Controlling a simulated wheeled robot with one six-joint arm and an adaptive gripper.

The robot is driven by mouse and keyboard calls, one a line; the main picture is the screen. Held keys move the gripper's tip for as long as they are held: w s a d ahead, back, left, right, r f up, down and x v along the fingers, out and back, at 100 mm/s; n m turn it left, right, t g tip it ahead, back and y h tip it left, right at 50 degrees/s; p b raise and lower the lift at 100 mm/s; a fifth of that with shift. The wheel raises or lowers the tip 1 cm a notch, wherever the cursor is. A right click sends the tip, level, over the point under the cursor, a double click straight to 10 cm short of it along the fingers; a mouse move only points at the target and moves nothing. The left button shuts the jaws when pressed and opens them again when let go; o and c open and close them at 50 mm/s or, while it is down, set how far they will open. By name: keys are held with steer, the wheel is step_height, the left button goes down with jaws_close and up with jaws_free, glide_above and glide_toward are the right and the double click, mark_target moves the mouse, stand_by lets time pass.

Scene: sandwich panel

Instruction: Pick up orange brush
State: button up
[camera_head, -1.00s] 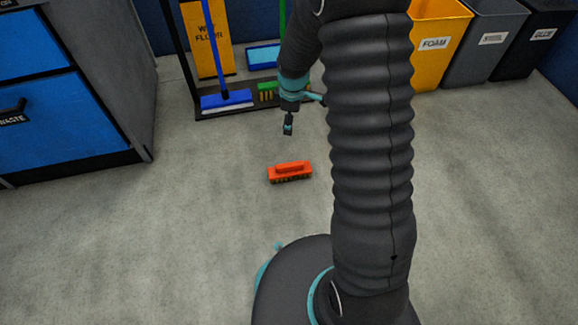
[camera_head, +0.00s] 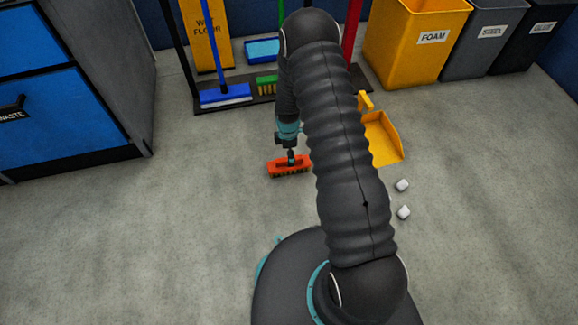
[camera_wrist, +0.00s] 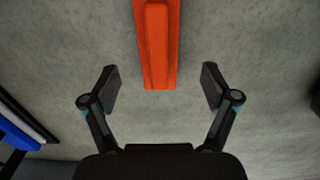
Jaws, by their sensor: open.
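The orange brush (camera_head: 289,166) lies on the grey floor, bristles down, with a raised handle along its top. In the wrist view the brush (camera_wrist: 157,45) runs from the top edge down to the middle. My gripper (camera_wrist: 160,88) is open and empty, its fingers spread wide on either side of the brush's near end. No finger touches the brush in the wrist view.
A yellow dustpan (camera_head: 381,138) and two white cubes (camera_head: 403,212) are on the floor to the right. A rack with a blue broom (camera_head: 225,95) and a green brush (camera_head: 266,85) stands behind. Bins, including a yellow one (camera_head: 415,45), stand at the back right. Floor left of the brush is clear.

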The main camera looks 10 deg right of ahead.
steer(key=shift+w+d+f+b, duration=0.1)
steer(key=shift+f+b, duration=0.1)
steer(key=shift+f, duration=1.75)
steer(key=shift+d+f+b, duration=0.1)
steer(key=shift+f+b, duration=0.1)
steer(key=shift+f, duration=1.7)
steer(key=shift+c, duration=0.2)
steer(key=c, duration=1.4)
steer(key=shift+r, duration=0.1)
steer(key=shift+r, duration=0.5)
steer(key=r, duration=0.2)
steer(key=d+r, duration=0.1)
steer(key=r, duration=0.1)
steer(key=shift+s+d+p, duration=0.1)
steer(key=shift+s+p, duration=0.3)
steer(key=s+d+r, duration=0.4)
steer(key=d, duration=0.1)
steer(key=s+d+r, duration=0.2)
steer(key=d, duration=0.1)
steer(key=shift+s+p, duration=0.15)
steer(key=shift+p, duration=0.25)
